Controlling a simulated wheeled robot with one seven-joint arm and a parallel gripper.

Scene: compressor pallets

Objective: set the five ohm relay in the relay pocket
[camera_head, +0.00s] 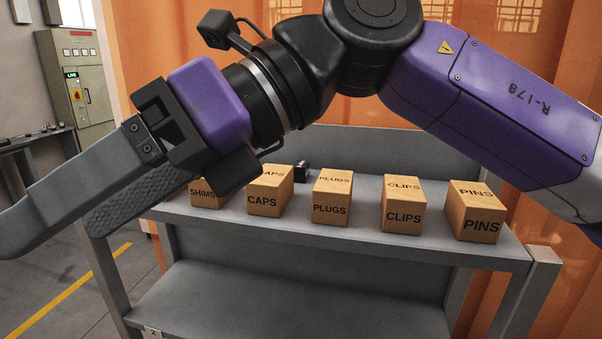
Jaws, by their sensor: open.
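My gripper (95,217) reaches to the left across the front of the view, with its two long grey fingers apart and nothing seen between them. It hangs in front of the left end of a grey shelf. A small black object (302,171) stands on the shelf behind the boxes, between the CAPS and PLUGS boxes; it is too small and too hidden to tell whether it is a relay. No relay pocket and no pallet show in this view.
Labelled boxes stand in a row on the grey shelf (345,238): SHIMS (205,197), partly behind my gripper, CAPS (268,197), PLUGS (331,200), CLIPS (403,210) and PINS (478,217). The lower shelf (290,297) looks bare. An electrical cabinet (85,85) stands far left.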

